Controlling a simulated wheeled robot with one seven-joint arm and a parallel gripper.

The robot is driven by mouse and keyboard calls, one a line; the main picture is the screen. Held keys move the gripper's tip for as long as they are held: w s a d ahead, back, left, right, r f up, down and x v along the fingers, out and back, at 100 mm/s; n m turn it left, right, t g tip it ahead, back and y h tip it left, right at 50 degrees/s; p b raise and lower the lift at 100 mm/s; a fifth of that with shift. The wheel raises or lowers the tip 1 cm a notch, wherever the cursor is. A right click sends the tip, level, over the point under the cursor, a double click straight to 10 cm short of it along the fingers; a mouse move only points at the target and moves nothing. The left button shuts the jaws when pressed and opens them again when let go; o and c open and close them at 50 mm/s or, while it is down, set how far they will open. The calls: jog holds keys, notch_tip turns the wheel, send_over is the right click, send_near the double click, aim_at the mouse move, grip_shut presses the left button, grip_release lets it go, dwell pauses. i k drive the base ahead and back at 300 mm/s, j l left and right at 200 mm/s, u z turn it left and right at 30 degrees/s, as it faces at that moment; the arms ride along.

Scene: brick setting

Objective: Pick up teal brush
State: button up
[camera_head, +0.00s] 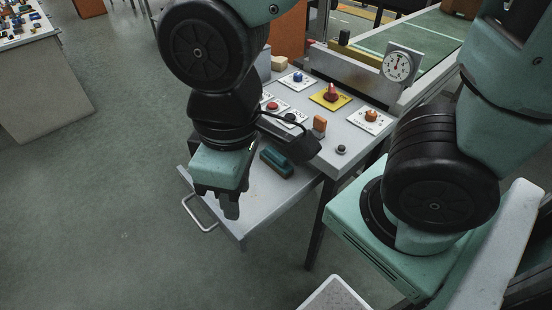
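The teal brush (277,161) lies on the pale grey surface of a pulled-out drawer (262,204), below the edge of a control desk. It shows as a short teal block with a darker side. My gripper (231,213) points down over the drawer's front part, to the left of and nearer than the brush, apart from it. Its fingers are partly hidden by the teal hand, and I cannot tell how far apart they stand. I see nothing held between them.
The desk top (345,151) carries several coloured knobs on plates, an orange block (320,124) and a dial gauge (400,64). A black part (290,138) overhangs near the brush. The drawer handle (199,214) sticks out at the front left. Open floor lies to the left.

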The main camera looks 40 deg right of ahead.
aim_at(273, 158)
jog(key=i+j+z, duration=0.15)
jog(key=z, duration=0.25)
jog(key=i+j+z, duration=0.1)
jog(key=j+z, duration=0.25)
jog(key=i+j+z, duration=0.1)
jog(key=j+z, duration=0.15)
jog(key=z, duration=0.15)
